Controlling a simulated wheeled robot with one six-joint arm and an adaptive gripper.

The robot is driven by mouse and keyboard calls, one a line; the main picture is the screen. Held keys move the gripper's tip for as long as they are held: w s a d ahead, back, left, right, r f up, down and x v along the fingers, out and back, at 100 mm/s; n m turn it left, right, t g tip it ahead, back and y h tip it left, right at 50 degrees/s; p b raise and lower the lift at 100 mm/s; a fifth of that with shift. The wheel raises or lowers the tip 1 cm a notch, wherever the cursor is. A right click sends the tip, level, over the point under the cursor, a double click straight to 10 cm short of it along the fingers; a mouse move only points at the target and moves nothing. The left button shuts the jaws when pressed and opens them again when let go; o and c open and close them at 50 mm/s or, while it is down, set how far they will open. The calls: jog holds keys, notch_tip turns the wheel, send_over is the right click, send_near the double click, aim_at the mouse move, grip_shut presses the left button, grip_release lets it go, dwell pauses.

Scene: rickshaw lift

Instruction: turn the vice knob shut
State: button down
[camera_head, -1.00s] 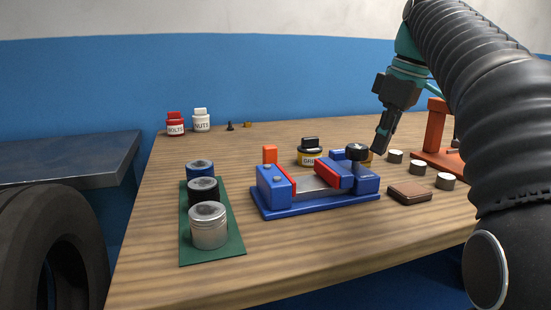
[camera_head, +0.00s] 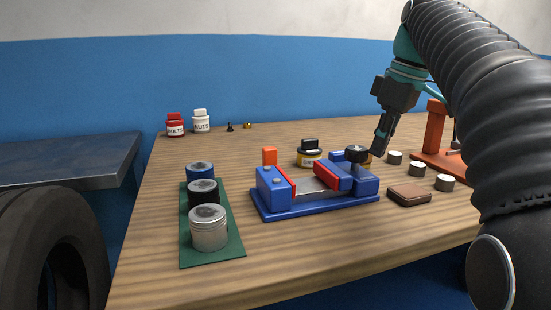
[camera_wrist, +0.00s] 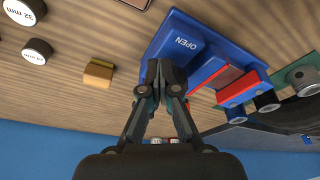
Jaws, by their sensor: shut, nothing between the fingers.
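The blue vice (camera_head: 318,203) stands on the bench, its two red-faced jaws apart with a grey plate showing between them. Its black knob (camera_head: 357,153) is on top of the right-hand block. My gripper (camera_head: 378,152) points down just to the right of the knob, close to it; I cannot tell whether they touch. In the wrist view my gripper (camera_wrist: 161,72) is shut and empty over the blue vice body (camera_wrist: 185,37), which bears the word OPEN. The knob is not clearly seen there, perhaps hidden behind the fingers.
A grease tin (camera_head: 310,155) stands behind the vice. A brown block (camera_head: 408,194) and several grey discs (camera_head: 417,169) lie to the right, before an orange frame (camera_head: 434,130). A green mat (camera_head: 227,244) with 3 cans lies left. The front of the bench is clear.

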jog(key=shift+s+a+r+p, duration=0.1)
jog(key=shift+s+a+p, duration=0.4)
jog(key=shift+s, duration=0.15)
jog(key=shift+s+a+p, duration=0.3)
jog(key=shift+a+p, duration=0.1)
jog(key=shift+a, duration=0.05)
dwell(0.5)
jog(key=shift+s, duration=0.2)
jog(key=shift+s+d, duration=0.1)
jog(key=shift+s, duration=0.05)
jog(key=p+v, duration=0.3)
jog(key=shift+w+a+r, duration=0.2)
jog(key=shift+w+r, duration=0.05)
jog(key=shift+r, duration=0.05)
jog(key=shift+a+v, duration=0.2)
jog(key=shift+v, duration=0.95)
jog(key=shift+w, duration=0.1)
